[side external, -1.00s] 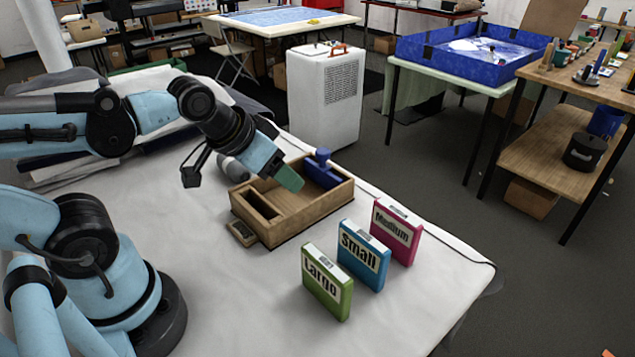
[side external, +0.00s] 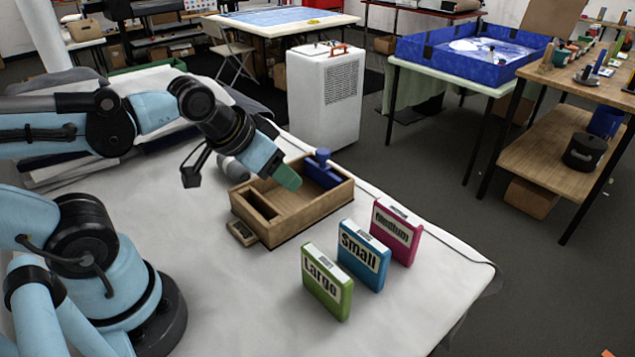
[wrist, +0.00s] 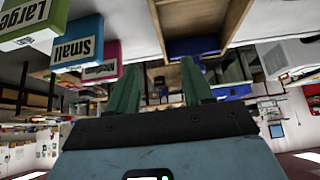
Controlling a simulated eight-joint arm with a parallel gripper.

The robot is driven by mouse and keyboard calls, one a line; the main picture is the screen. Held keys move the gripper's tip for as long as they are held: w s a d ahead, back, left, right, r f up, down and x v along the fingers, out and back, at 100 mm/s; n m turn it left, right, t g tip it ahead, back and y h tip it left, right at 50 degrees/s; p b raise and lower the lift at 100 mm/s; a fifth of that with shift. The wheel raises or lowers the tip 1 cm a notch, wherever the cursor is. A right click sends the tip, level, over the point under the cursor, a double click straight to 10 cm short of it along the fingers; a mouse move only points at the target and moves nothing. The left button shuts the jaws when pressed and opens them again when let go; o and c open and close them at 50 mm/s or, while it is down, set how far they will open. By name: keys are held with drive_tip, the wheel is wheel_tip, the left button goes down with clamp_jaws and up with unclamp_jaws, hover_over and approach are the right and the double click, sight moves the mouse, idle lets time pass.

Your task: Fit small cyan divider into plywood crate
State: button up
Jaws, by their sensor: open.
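The small cyan divider (side external: 362,256) is an upright block with a white "Small" label. It stands on the table in front of the plywood crate (side external: 312,220), between the other two dividers. It also shows in the wrist view (wrist: 80,43), at upper left. The crate is open-topped, with a narrow compartment on its left side; part of its inside is hidden by my gripper. My gripper (side external: 288,178) is over the crate, apart from the cyan divider. In the wrist view my gripper (wrist: 158,75) has its green fingers spread, with nothing held between them.
A green "Large" divider (side external: 327,283) stands left of the cyan one, a magenta "Medium" divider (side external: 396,232) right of it. A dark blue knobbed piece (side external: 322,172) sits at the crate's back right. A small box (side external: 242,233) lies by the crate's left corner.

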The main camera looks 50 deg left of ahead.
drive_tip(key=n+g+h, duration=0.5)
drive_tip(key=n+g, duration=0.2)
drive_tip(key=n, duration=1.1)
approach(362, 234)
drive_tip(key=shift+w+a+f, duration=0.1)
drive_tip(key=shift+w, duration=0.35)
drive_tip(key=x, duration=0.5)
drive_tip(key=shift+s+f, duration=0.1)
drive_tip(key=shift+f, duration=0.3)
drive_tip(key=shift+y, duration=0.3)
drive_tip(key=x, duration=0.4)
drive_tip(key=shift+s+d, duration=0.35)
drive_tip(key=shift+d, duration=0.1)
drive_tip(key=shift+d+f, duration=0.15)
drive_tip(key=shift+f, duration=0.4)
drive_tip(key=shift+f, duration=0.2)
